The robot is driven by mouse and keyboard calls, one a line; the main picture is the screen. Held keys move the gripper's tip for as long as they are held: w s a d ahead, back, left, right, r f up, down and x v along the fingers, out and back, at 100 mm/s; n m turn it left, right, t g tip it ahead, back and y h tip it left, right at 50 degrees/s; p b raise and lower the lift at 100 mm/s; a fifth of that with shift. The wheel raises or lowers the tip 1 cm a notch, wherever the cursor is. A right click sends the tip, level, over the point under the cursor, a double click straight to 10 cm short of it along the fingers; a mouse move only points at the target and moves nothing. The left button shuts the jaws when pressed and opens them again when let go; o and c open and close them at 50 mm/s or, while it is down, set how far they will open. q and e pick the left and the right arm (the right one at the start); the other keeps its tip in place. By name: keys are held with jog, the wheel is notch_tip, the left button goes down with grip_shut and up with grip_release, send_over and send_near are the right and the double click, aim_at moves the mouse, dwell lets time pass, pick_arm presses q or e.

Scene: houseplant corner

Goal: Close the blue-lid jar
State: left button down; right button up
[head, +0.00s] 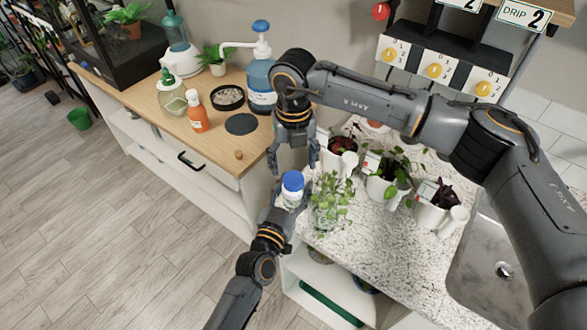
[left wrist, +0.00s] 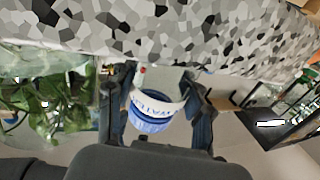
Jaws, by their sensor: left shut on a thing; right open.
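The jar (head: 289,201) has a white body and a blue lid (head: 292,181). In the head view it is upright in my left gripper (head: 288,204), in front of the counter's left corner. In the left wrist view the jar's white band (left wrist: 160,104) and blue part (left wrist: 149,124) show between the fingers of my left gripper (left wrist: 163,95). The lid sits at the jar's top; I cannot tell whether it is tight. My right gripper (head: 293,162) points down, open and empty, just above the lid and apart from it.
A glass of green sprigs (head: 330,205) stands close to the right of the jar. A wooden cabinet top (head: 205,150) at left holds an orange bottle (head: 197,115), a black bowl (head: 228,97) and a pump bottle (head: 261,80).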

aim_at(294, 178)
jog(key=shift+r, duration=0.1)
jog(key=shift+c, duration=0.3)
jog(key=n, duration=0.2)
jog(key=r+n, duration=0.1)
jog(key=n, duration=0.2)
jog(key=shift+r+n, duration=0.3)
jog(key=shift+n, duration=0.1)
jog(key=n, duration=0.1)
jog(key=r+n, duration=0.1)
jog(key=n, duration=0.1)
jog(key=shift+n, duration=0.3)
jog(key=n, duration=0.1)
jog(key=r+n, duration=0.1)
jog(key=n, duration=0.1)
jog(key=shift+n, duration=0.3)
jog(key=shift+f, duration=0.15)
jog(key=shift+f, duration=3.95)
